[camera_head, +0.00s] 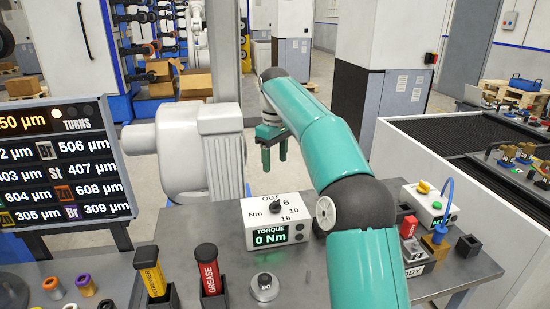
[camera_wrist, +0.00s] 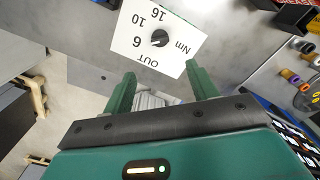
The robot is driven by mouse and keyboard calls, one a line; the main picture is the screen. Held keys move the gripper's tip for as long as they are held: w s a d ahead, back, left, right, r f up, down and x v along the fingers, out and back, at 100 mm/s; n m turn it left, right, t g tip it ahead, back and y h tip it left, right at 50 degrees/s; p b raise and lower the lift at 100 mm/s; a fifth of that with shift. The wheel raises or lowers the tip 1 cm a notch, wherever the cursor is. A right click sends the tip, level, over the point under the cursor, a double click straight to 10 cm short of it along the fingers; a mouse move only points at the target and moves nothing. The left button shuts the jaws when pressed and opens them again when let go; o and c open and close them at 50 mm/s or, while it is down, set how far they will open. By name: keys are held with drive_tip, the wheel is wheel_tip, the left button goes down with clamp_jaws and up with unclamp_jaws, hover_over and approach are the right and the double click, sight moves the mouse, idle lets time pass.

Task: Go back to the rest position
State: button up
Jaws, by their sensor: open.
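My gripper (camera_head: 273,145) hangs in the air at the end of my teal arm, above and behind the torque box in the head view. Its two green fingers point down. In the wrist view my gripper (camera_wrist: 160,92) shows its fingers apart with nothing between them. The white torque box (camera_head: 282,222) stands on the grey table, with a dial set among OUT, 6, 10 and 16 and a display reading 0 Nm. The box also shows in the wrist view (camera_wrist: 180,56), beyond the fingertips and apart from them.
A yellow holder (camera_head: 151,280), a red GREASE holder (camera_head: 209,270) and a round grey piece (camera_head: 265,287) are at the table's front. A number screen (camera_head: 65,165) stands at left.

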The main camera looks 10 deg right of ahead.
drive_tip(key=s+a+r+m+t+h, duration=0.1)
drive_tip(key=s+r+m, duration=0.15)
drive_tip(key=s, duration=0.65)
drive_tip(key=s+a+r+m+t, duration=0.1)
drive_tip(key=s+a+r+t, duration=0.15)
drive_tip(key=s, duration=0.65)
drive_tip(key=s+d+f+m, duration=0.1)
drive_tip(key=s+f, duration=0.2)
drive_tip(key=s, duration=0.4)
drive_tip(key=s+d+f+m+t, duration=0.1)
drive_tip(key=s+f+m, duration=0.1)
drive_tip(key=s+f, duration=0.2)
drive_tip(key=s+d+f+m+t+y, duration=0.1)
drive_tip(key=s+f, duration=0.3)
drive_tip(key=s, duration=0.5)
drive_tip(key=shift+s+f, duration=0.15)
drive_tip(key=shift+s, duration=0.25)
